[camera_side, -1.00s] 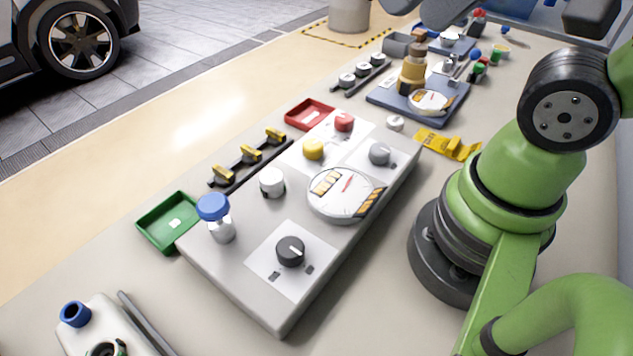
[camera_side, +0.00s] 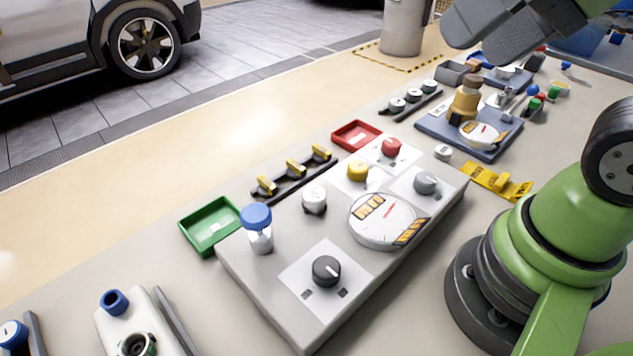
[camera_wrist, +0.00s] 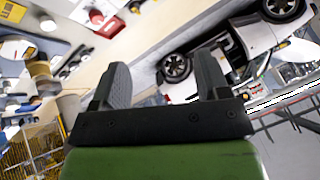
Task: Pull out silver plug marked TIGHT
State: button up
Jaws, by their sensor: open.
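No marking TIGHT can be read in either view. A silver-white round plug or knob (camera_side: 314,198) stands upright on the grey panel (camera_side: 240,262), between a blue-capped clear bottle (camera_side: 258,228) and a yellow button (camera_side: 357,171). A smaller silver-white round piece (camera_side: 443,152) sits on the table behind the panel. I cannot tell which is the named plug. My gripper (camera_side: 478,42) is high at the top of the side view, apart from both pieces. In the wrist view my gripper (camera_wrist: 165,78) is open, with nothing between its two grey fingers.
The panel also carries a dial gauge (camera_side: 384,220), a red button (camera_side: 391,147) and black knob (camera_side: 326,270). A green tray (camera_side: 207,226) and red tray (camera_side: 355,135) lie beside it. A blue board (camera_side: 440,140) with a brass fitting stands behind. A coolant-like housing (camera_side: 130,326) is front left.

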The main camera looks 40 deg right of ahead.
jog(key=w+a+f+n+g, duration=0.1)
jog(key=w+f+g, duration=0.1)
jog(key=w, duration=0.3)
jog(key=n+g+h, duration=0.2)
jog(key=n+g, duration=0.1)
jog(key=g, duration=0.1)
send_near(315, 193)
jog(key=shift+f, duration=0.65)
jog(key=f, duration=0.6)
jog(key=w+f, duration=0.1)
jog(key=f, duration=0.2)
jog(key=c, duration=1)
jog(key=shift+o, duration=1)
jog(key=shift+c, duration=0.5)
